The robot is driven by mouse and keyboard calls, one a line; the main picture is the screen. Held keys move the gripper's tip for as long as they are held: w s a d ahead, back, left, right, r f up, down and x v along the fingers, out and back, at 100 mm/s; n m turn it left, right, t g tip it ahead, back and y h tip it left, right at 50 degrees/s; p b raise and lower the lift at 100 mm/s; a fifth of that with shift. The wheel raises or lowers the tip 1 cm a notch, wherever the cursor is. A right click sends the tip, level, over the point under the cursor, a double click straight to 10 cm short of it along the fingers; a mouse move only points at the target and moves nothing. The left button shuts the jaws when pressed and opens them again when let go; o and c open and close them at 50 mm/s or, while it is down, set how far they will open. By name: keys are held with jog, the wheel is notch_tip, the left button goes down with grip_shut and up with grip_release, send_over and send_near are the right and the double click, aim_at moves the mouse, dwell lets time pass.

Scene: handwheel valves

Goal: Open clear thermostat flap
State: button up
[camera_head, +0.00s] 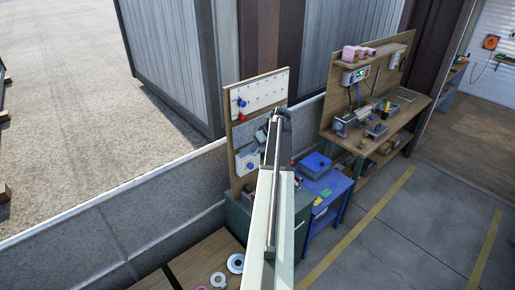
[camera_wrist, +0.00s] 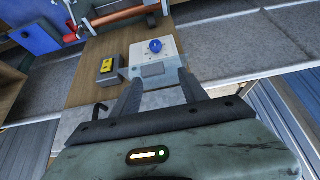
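My gripper (camera_wrist: 160,80) points at the wooden board in the wrist view, its two dark fingers apart with nothing seen between them. Just beyond the fingertips is a white plate (camera_wrist: 138,53) with a round blue knob (camera_wrist: 155,46) and a grey rectangular piece (camera_wrist: 152,70). Left of it is a yellow device (camera_wrist: 106,66) in a dark frame.
The board carries an upper white panel (camera_head: 258,94) and a lower white panel (camera_head: 247,160). A blue cabinet (camera_head: 330,187) with a blue box (camera_head: 315,164) stands to the right. A workbench (camera_head: 385,133) is farther right. A low wall (camera_head: 120,228) runs left.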

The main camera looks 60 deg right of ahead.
jog(key=shift+s+d+r, duration=0.1)
jog(key=shift+s, duration=0.25)
jog(key=shift+s+r+p, duration=0.1)
jog(key=shift+r+p, duration=0.2)
jog(key=shift+p, duration=0.05)
jog(key=s+a, duration=0.3)
jog(key=s, duration=0.8)
jog(key=shift+s+a+r, duration=0.15)
jog(key=shift+s+a, duration=0.2)
jog(key=shift+a, duration=0.05)
